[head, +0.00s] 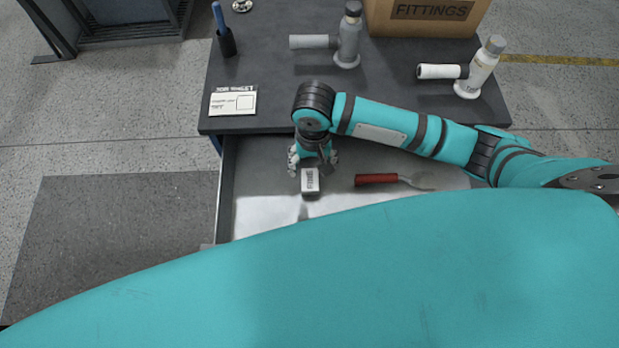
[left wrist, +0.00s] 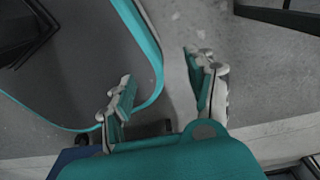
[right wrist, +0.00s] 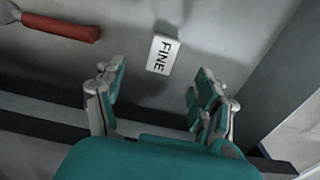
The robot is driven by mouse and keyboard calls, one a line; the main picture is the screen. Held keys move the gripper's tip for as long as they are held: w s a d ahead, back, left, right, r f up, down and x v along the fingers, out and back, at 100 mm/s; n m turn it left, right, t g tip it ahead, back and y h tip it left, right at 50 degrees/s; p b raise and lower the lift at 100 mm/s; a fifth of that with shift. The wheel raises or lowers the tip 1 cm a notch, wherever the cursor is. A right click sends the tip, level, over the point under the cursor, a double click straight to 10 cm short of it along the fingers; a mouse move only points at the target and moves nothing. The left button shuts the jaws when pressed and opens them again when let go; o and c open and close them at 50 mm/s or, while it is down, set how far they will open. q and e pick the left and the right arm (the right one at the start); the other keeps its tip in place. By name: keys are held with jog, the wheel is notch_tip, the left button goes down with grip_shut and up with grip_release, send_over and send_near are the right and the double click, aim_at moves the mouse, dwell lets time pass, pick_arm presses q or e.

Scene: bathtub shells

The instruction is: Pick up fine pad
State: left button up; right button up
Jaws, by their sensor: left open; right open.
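The fine pad (head: 310,182) is a small white and grey block lying in the open drawer (head: 262,222). In the right wrist view the pad (right wrist: 162,55) shows the word FINE on its top. My right gripper (head: 313,158) is over the drawer, just behind the pad in the head view. In the right wrist view its open, empty fingers (right wrist: 155,98) point toward the pad, which lies beyond and between the tips. My left gripper (left wrist: 163,80) is open and empty, with floor and a teal-edged dark surface beyond it. It is not seen in the head view.
A red-handled scraper (head: 378,180) lies in the drawer to the right of the pad. The drawer's side walls stand close by.

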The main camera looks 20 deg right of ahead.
aim_at(310, 179)
notch_tip(310, 179, down, 6)
jog(key=shift+w+r, duration=0.15)
jog(key=shift+r, duration=0.05)
jog(key=shift+f, duration=0.15)
jog(key=f, duration=0.5)
jog(key=shift+w+a, duration=0.2)
jog(key=shift+w, duration=0.1)
pick_arm(q)
jog(key=shift+w, duration=0.8)
pick_arm(e)
jog(key=c, duration=1.3)
pick_arm(q)
jog(key=shift+w+r, duration=0.2)
pick_arm(e)
jog(key=shift+o, duration=0.2)
notch_tip(310, 179, up, 10)
